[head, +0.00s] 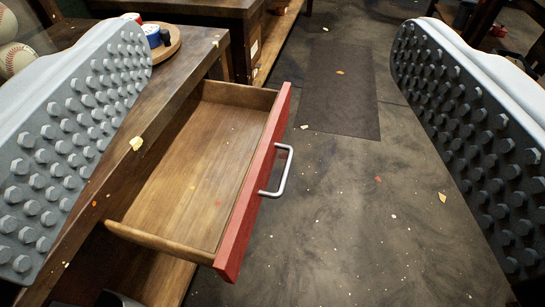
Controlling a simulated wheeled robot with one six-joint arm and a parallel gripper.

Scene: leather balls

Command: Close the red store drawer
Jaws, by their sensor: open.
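The red store drawer (252,190) stands pulled out to the right from under a wooden bench. Its red front carries a silver bar handle (285,172) that faces right. The drawer's wooden inside (190,185) looks empty apart from small specks. My gripper (270,130) is open, with one studded grey finger at the left edge and one at the right edge. The drawer and its handle show between the fingers, and neither finger visibly touches the handle. The left finger covers part of the bench.
The wooden bench top (150,125) runs along the left and holds a round wooden tray (170,48) with small coloured items. White balls with red stitching (15,58) sit at upper left. A dark mat (340,90) lies on open floor right of the drawer.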

